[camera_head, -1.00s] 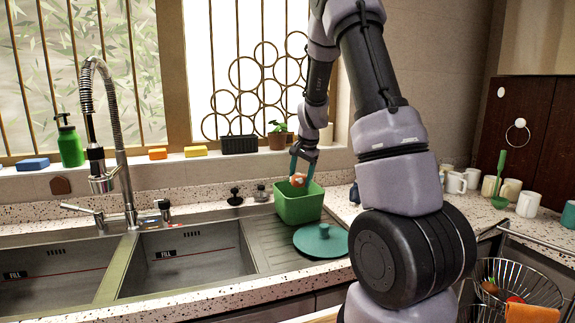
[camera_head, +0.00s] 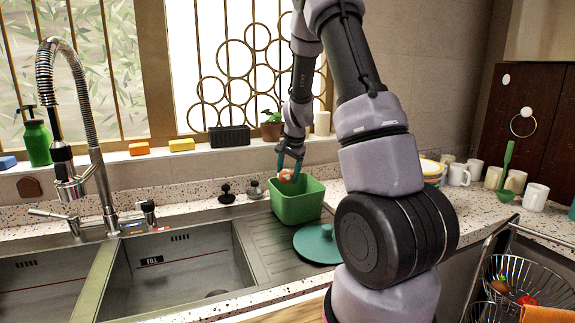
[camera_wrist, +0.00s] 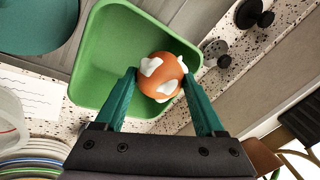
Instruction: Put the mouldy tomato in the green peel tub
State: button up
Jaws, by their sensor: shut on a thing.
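The mouldy tomato (camera_wrist: 160,78) is orange-red with white patches. My gripper (camera_wrist: 160,88) is shut on it, one teal finger on each side. In the head view the tomato (camera_head: 286,175) and my gripper (camera_head: 289,168) are at the open top of the green peel tub (camera_head: 298,208), near its back left part. The tub stands upright on the drainboard. In the wrist view the tub (camera_wrist: 95,75) lies behind the tomato, and its visible inside looks empty. How far the tomato is above the tub floor is hard to tell.
A teal round lid (camera_head: 317,244) lies in front of the tub. The sink (camera_head: 170,270) and tall faucet (camera_head: 85,130) are further left. A wire basket (camera_head: 520,280) is at the lower right; mugs (camera_head: 515,182) stand behind it.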

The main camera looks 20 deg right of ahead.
notch_tip(320, 180, down, 9)
jog(key=shift+f, duration=0.1)
dwell(0.4)
jog(key=o, duration=1.4)
notch_tip(320, 180, up, 8)
jog(key=shift+r, duration=0.1)
jog(key=v, duration=1.1)
